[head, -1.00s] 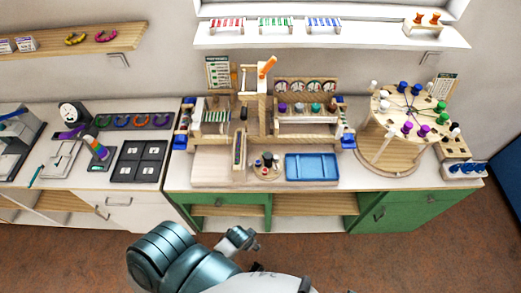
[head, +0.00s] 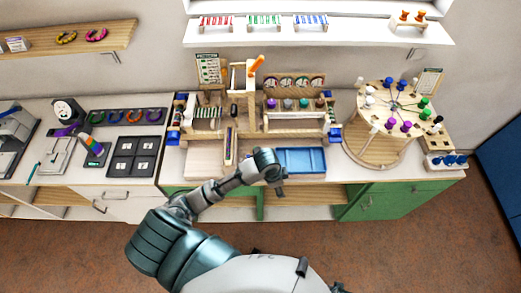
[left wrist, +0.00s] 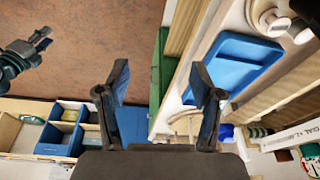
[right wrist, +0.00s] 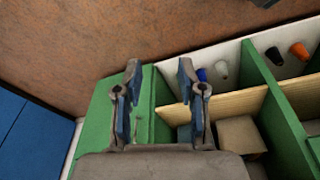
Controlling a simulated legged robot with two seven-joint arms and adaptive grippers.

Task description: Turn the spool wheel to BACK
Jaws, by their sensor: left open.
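The spool wheel (head: 392,98) is a round wooden drum at the right end of the bench in the head view. Blue, green, purple and white spools stand around its top, and thin dark lines radiate from its centre. A printed card (head: 430,82) stands behind it. My left gripper (head: 272,168) is over the bench's front edge by the blue tray, well left of the wheel. Its fingers are apart and empty in the left wrist view (left wrist: 160,82). My right gripper (right wrist: 158,82) is open and empty in the right wrist view, away from the wheel.
The blue tray (head: 302,160) lies beside my left gripper. A wooden rack with an orange-tipped lever (head: 256,65) stands at mid bench. A block with blue knobs (head: 446,162) sits right of the wheel. Green cabinets (head: 375,200) are below.

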